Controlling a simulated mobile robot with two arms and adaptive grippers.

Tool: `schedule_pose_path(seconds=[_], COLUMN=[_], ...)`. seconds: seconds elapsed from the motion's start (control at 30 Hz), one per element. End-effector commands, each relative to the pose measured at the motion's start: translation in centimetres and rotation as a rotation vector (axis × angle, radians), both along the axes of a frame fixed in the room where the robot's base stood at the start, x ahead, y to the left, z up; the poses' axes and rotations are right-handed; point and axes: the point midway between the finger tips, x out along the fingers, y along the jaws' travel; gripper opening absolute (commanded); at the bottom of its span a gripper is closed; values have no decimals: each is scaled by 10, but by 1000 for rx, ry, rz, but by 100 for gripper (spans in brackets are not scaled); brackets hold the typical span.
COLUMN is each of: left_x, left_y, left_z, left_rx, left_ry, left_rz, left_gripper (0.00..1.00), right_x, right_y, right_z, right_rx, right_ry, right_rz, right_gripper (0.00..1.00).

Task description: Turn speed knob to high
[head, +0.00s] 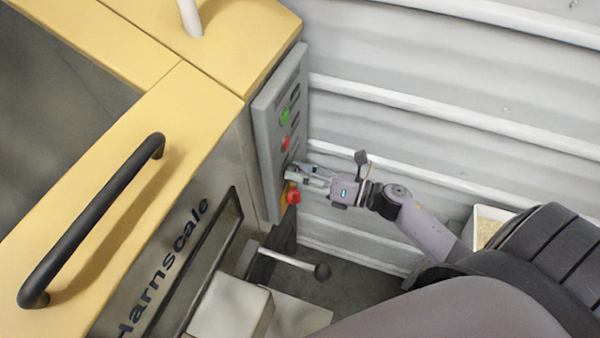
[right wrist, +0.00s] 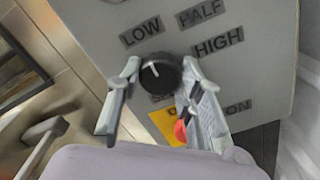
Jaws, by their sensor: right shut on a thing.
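The black speed knob (right wrist: 160,75) is on the grey control panel (head: 268,155), with LOW, HALF and HIGH labels around it. Its white mark points up and slightly left in the right wrist view, on the LOW side. My right gripper (head: 297,174) is at the lower part of the panel. In the right wrist view its two fingers (right wrist: 160,85) stand on either side of the knob, shut on it. In the head view the fingers hide the knob. My left gripper is not in view.
A red button on a yellow plate (head: 291,193) sits just below the gripper; green (head: 285,116) and red (head: 286,143) buttons are above. A lever with a black ball (head: 322,271) sticks out below. A corrugated wall (head: 430,120) stands behind my right arm.

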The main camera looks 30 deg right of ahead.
Motion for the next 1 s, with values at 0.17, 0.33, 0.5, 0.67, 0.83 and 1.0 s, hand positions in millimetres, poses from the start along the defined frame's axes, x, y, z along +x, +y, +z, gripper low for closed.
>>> schedule_pose_path(seconds=[0.17,0.33,0.5,0.67,0.83,1.0], left_x=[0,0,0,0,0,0], left_y=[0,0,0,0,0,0], left_z=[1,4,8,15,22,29], left_rx=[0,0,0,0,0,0], left_ry=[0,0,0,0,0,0], left_rz=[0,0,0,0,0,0], left_gripper=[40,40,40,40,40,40], right_x=[0,0,0,0,0,0], right_y=[0,-1,0,-1,-1,-1], right_z=[0,1,1,1,1,1], right_rx=[9,46,125,228,349,470], right_ry=[8,43,114,207,314,423], right_rz=[-1,-1,-1,0,-1,-2], right_gripper=[6,6,6,6,6,6])
